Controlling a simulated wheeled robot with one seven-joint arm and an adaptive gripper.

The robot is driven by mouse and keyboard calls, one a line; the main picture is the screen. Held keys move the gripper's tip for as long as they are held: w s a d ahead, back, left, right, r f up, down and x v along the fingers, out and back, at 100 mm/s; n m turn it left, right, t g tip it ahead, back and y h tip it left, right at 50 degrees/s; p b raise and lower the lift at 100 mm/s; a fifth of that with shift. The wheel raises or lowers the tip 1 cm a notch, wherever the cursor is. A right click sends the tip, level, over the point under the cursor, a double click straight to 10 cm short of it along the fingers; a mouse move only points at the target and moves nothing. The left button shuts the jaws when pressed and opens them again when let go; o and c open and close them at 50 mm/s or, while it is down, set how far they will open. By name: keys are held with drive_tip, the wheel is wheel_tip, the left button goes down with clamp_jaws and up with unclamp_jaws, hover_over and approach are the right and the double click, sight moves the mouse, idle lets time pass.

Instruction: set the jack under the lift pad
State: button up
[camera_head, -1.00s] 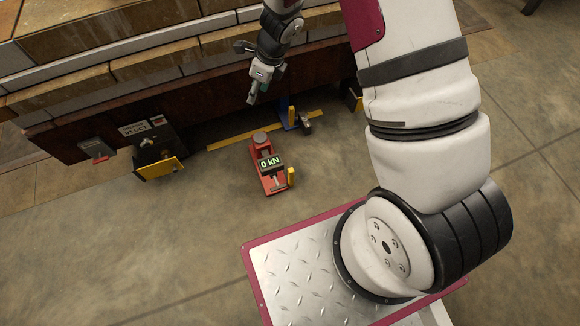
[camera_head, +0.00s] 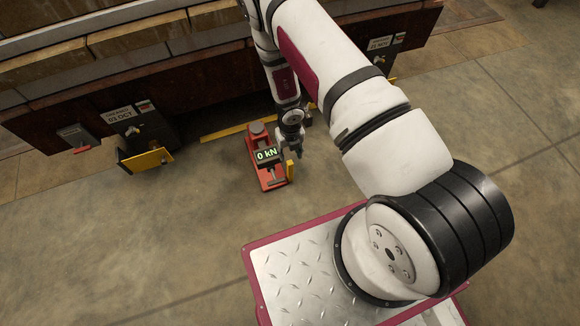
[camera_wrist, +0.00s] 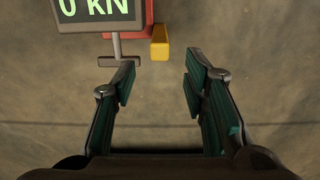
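The red jack (camera_head: 266,183) stands on the floor in front of the dark beam, its round grey top toward the beam and its display reading 0 kN. A yellow upright grip (camera_head: 290,170) is at its right front corner. My gripper (camera_head: 292,152) is just right of the jack, low and pointing down. In the wrist view my gripper (camera_wrist: 157,82) is open with nothing between the fingers. The yellow grip (camera_wrist: 160,43) is just ahead of the gap, beside the jack's T-shaped bar (camera_wrist: 118,52). I cannot make out the lift pad.
A dark beam (camera_head: 190,85) under stone blocks runs along the back. A yellow floor strip (camera_head: 225,131) lies behind the jack. A dark tagged box (camera_head: 140,122) with a yellow plate (camera_head: 146,161) stands left. The floor in front of the jack is clear.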

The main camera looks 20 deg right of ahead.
sight(290, 162)
wheel_tip(290, 162, down, 9)
drive_tip(key=b, duration=0.3)
clamp_jaws()
